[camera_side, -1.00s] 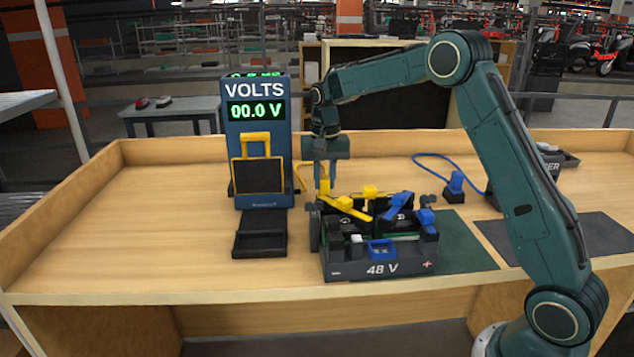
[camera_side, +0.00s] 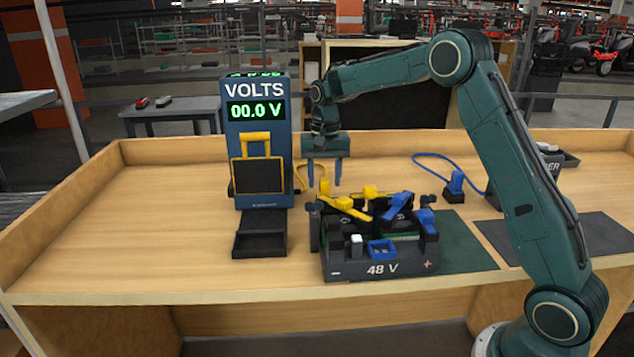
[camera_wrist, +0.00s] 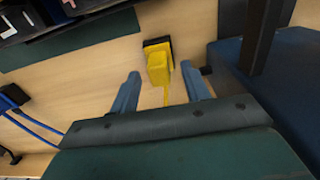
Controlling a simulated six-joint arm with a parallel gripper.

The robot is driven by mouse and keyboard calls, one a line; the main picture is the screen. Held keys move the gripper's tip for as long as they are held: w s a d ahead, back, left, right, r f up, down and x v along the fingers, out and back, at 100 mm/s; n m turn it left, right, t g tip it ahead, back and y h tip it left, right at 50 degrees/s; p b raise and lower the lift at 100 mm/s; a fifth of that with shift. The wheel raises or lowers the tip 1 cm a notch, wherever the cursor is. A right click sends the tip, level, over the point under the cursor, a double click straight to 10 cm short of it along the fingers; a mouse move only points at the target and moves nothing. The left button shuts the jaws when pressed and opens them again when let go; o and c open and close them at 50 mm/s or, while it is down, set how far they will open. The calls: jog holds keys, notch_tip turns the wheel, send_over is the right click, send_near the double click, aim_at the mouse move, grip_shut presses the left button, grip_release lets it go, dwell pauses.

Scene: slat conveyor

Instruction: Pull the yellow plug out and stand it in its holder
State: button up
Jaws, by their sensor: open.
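The yellow plug (camera_side: 324,187) stands behind the battery box in the side view, its lower part hidden by the box. In the wrist view the yellow plug (camera_wrist: 158,68) appears seated upright in a small black holder (camera_wrist: 157,44) on the wooden bench. My gripper (camera_side: 324,184) is open just above the plug, one finger on each side. In the wrist view my gripper (camera_wrist: 160,73) shows its two fingers apart with clear gaps to the plug. A yellow cable (camera_wrist: 166,97) runs from the plug. The battery box (camera_side: 345,268) is marked 48 V.
The voltmeter (camera_side: 257,148) stands left, reading 00.0 V, with a black tray (camera_side: 259,245) before it. A blue plug (camera_side: 456,182) stands in a black holder (camera_side: 454,196) to the right. Yellow and blue levers sit on the battery box. Bench space at left is free.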

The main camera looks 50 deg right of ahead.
notch_tip(320, 180, up, 13)
dwell(0.6)
jog(key=shift+s+a, duration=0.1)
dwell(0.3)
jog(key=s+a+r+n+t, duration=0.1)
jog(key=s+a+r+n, duration=0.2)
jog(key=s, duration=0.5)
jog(key=s+a+r+n+t, duration=0.1)
jog(key=s+a+r+t, duration=0.2)
jog(key=s, duration=0.5)
jog(key=s+a+f+n, duration=0.2)
jog(key=s+f, duration=0.2)
jog(key=s, duration=0.4)
jog(key=s+a+f+n+t, duration=0.1)
jog(key=s+a+f+n, duration=0.2)
jog(key=s, duration=0.6)
jog(key=shift+s+f+t, duration=0.3)
jog(key=shift+f, duration=0.55)
jog(key=shift+a, duration=0.1)
